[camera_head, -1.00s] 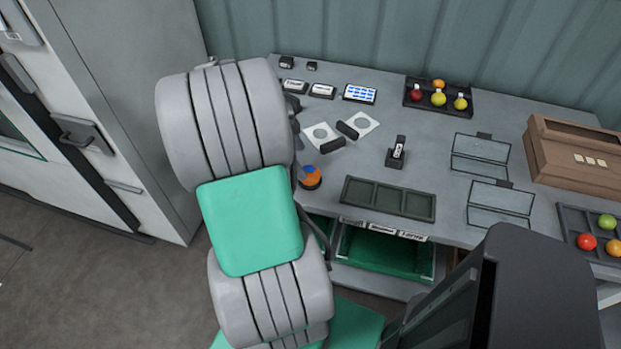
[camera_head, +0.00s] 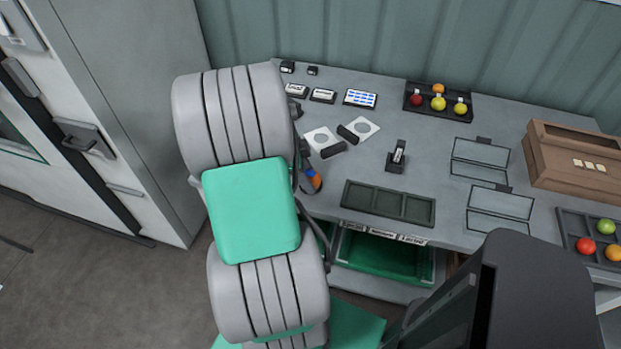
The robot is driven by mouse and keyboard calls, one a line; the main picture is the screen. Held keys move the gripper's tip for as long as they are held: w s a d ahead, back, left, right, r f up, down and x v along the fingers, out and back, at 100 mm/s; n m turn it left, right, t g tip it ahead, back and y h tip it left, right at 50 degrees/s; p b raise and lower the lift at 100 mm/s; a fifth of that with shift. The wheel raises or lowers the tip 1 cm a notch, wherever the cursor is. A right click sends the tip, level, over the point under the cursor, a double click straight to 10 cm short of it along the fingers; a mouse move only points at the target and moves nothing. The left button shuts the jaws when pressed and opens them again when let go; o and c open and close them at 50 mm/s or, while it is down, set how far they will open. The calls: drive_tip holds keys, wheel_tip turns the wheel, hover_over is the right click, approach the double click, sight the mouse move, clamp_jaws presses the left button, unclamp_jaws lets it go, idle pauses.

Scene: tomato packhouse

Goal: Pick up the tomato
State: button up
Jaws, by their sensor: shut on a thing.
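An orange, round thing with a blue patch, apparently the tomato (camera_head: 314,181), shows at the left front edge of the bench, just right of my arm. My gripper (camera_head: 306,172) is mostly hidden behind my grey and green arm; only dark parts of it show. It is shut on this orange thing, whose left side is covered. I cannot tell whether the thing touches the bench.
A dark tray (camera_head: 466,114) with red, yellow and orange fruits stands at the back. Another tray (camera_head: 575,222) with green, red and orange fruits is at right. An empty three-part tray (camera_head: 388,203) lies at the front. A green crate (camera_head: 345,262) sits below. A brown box (camera_head: 540,165) stands right.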

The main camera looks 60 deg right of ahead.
drive_tip(key=c, duration=0.3)
drive_tip(key=shift+r, duration=0.1)
